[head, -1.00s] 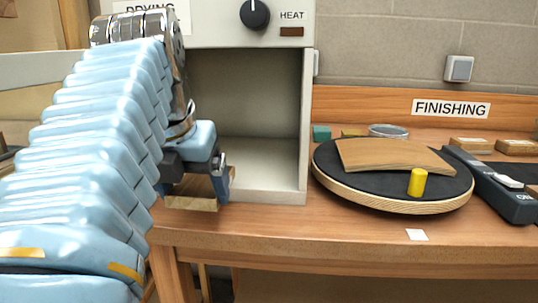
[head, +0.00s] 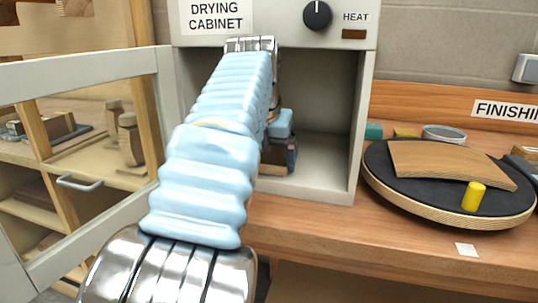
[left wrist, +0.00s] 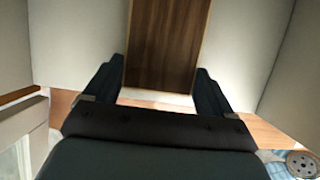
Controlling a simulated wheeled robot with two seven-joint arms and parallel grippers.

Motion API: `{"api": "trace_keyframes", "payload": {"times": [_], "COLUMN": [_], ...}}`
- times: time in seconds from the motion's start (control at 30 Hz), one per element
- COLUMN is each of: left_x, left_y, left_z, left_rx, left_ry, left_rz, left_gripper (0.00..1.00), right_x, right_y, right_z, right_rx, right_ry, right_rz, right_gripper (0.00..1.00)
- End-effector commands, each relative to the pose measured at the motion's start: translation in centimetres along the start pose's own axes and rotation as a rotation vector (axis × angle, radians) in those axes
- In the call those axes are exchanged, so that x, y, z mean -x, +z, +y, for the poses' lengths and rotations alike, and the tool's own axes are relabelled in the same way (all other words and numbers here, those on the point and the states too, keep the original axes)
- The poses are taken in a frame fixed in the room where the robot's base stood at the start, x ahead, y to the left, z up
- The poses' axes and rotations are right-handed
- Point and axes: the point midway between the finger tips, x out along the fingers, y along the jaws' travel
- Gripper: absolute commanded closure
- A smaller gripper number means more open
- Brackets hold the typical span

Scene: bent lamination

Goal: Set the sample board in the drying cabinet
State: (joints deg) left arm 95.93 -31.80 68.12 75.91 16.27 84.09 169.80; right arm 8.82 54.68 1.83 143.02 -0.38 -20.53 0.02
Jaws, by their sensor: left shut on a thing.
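The drying cabinet (head: 365,130) stands on the bench with its glass door (head: 100,150) swung open to the left. My left arm reaches into its opening. My left gripper (head: 278,155) is at the left part of the cabinet's interior, partly hidden by my arm. In the left wrist view, the left gripper (left wrist: 165,85) is shut on the sample board (left wrist: 168,35), a brown wood-grained strip between the two fingers, with pale cabinet walls on both sides. In the head view the board is mostly hidden. My right gripper is not in view.
Right of the cabinet, a round black-topped turntable (head: 385,175) holds a curved wooden panel (head: 450,162) and a yellow cylinder (head: 473,196). A glass dish (head: 444,133) sits behind it. The right side of the cabinet floor (head: 325,170) is clear.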

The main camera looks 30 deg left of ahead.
Motion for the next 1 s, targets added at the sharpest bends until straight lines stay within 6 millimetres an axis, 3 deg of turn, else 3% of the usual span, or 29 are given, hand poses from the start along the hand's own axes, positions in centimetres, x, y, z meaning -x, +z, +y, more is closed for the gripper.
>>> {"api": "trace_keyframes", "payload": {"times": [0.17, 0.2, 0.3, 0.63, 0.87, 1.0], "left_x": [-0.2, -0.2, -0.2, 0.6, 4.9, 5.8], "left_y": [-0.1, -0.1, -0.1, 0.1, 0.1, -2.7], "left_z": [0.0, 0.0, 0.0, 0.0, 0.1, -0.2], "left_rx": [0.000, 0.000, 0.000, 0.000, 0.001, -0.003], "left_ry": [0.000, 0.000, 0.000, 0.000, 0.001, -0.002], "left_rz": [0.000, 0.001, 0.001, -0.002, -0.005, -0.002], "left_gripper": [0.49, 0.12, 0.00, 0.00, 0.00, 0.00], "right_x": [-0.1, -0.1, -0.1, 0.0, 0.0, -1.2], "right_y": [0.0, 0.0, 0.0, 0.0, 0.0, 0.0], "right_z": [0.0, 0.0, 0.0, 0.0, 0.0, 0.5], "right_rx": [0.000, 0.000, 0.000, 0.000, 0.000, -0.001], "right_ry": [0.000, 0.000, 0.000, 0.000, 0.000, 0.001], "right_rz": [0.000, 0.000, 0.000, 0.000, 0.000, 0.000], "right_gripper": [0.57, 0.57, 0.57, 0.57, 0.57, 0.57]}}
